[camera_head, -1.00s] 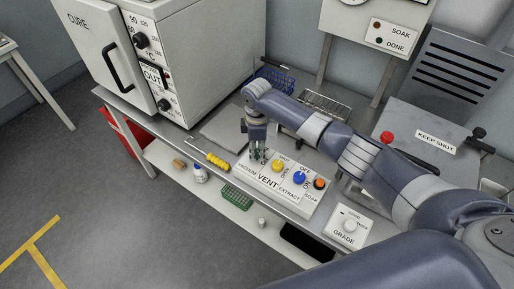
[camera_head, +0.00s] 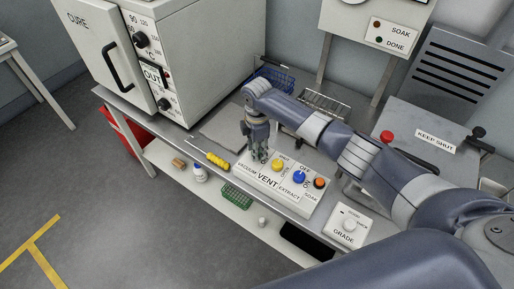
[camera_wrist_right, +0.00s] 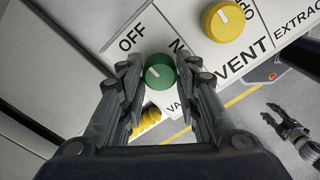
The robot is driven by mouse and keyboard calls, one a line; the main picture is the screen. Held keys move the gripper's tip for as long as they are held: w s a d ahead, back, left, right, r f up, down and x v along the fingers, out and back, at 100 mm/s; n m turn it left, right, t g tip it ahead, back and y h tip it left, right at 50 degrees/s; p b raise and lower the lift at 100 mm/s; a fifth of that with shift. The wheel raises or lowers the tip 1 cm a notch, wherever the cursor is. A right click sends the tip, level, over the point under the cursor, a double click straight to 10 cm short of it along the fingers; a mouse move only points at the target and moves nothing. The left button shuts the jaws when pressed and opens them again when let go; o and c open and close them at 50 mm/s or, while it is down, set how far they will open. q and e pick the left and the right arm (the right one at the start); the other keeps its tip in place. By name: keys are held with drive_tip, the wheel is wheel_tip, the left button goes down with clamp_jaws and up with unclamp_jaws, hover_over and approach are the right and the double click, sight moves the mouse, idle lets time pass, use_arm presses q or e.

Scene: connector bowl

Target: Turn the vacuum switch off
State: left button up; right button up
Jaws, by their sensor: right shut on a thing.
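The vacuum switch, a round green knob (camera_wrist_right: 160,72) with a white mark, sits on a white panel (camera_wrist_right: 120,66) beside the words OFF and a partly hidden ON. Its mark slants to the upper left, roughly toward the OFF side. My right gripper (camera_wrist_right: 161,76) points down at the panel, with its fingers on both sides of the knob, shut on it. In the head view my right gripper (camera_head: 260,156) covers most of the knob at the panel's left end. My left gripper (camera_wrist_right: 272,112) shows small at the right of the wrist view, fingers apart, and is not in the head view.
A yellow vent knob (camera_head: 278,165), a blue extract knob (camera_head: 299,177) and an orange soak button (camera_head: 320,183) are on the same panel. A yellow-handled screwdriver (camera_head: 217,160) lies left of it. The oven (camera_head: 190,60) stands behind left; a grade box (camera_head: 347,227) stands right.

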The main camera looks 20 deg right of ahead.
drive_tip(key=shift+w, duration=0.1)
drive_tip(key=o, duration=1.1)
drive_tip(key=shift+c, duration=0.2)
drive_tip(key=shift+r, duration=0.25)
wheel_tip(320, 180, up, 12)
drive_tip(key=shift+f, duration=0.2)
